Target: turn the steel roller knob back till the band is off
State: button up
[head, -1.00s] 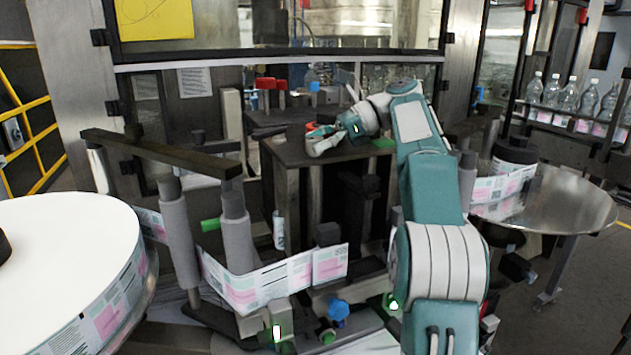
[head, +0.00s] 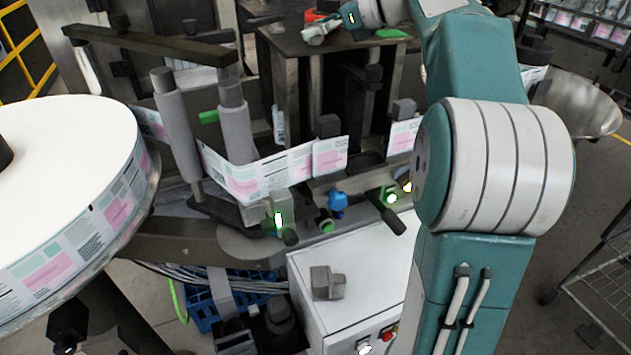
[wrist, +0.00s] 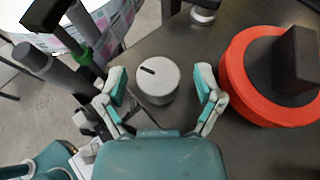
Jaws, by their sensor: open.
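The steel knob (wrist: 157,80) is a round silver disc with a dark slot-like mark on top, tilted down to the right in the wrist view. It stands on a dark tabletop. My gripper (wrist: 162,76) is open, with one teal-padded fingertip left and one right of the knob; a gap shows on both sides. In the head view my gripper (head: 318,30) is small over the same dark top (head: 300,45), and the knob cannot be made out there. A label band (head: 250,175) with pink prints runs round grey rollers in the head view.
A large orange-red knob with a black grip (wrist: 285,75) stands close right of my gripper. A grey post with a green ring (wrist: 85,60) is at the left. A white label reel (head: 60,190) fills the head view's left.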

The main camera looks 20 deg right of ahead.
jog(key=m+t+h, duration=0.2)
jog(key=m+h, duration=0.1)
jog(key=m+t+h, duration=0.2)
jog(key=m+h, duration=0.1)
jog(key=shift+s+a+m, duration=0.1)
jog(key=shift+a+m, duration=0.1)
jog(key=shift+m, duration=0.1)
jog(key=shift+s+d+r+t+h, duration=0.2)
jog(key=shift+s+t+h, duration=0.1)
jog(key=v, duration=1)
jog(key=s+a+f+n+g, duration=0.2)
jog(key=s+a+f+n, duration=0.2)
jog(key=f+n, duration=0.3)
jog(key=s+a+f+n+g+h, duration=0.1)
jog(key=s+a+f+n+g, duration=0.1)
jog(key=s+a+f+n, duration=0.2)
jog(key=s+a+f+n+g+h, duration=0.1)
jog(key=s+a+f+n, duration=0.4)
jog(key=f+n, duration=0.5)
jog(key=s+n+g, duration=0.1)
jog(key=n, duration=0.2)
jog(key=shift+s+f+g, duration=0.3)
jog(key=shift+f+g, duration=0.1)
jog(key=shift+a, duration=0.1)
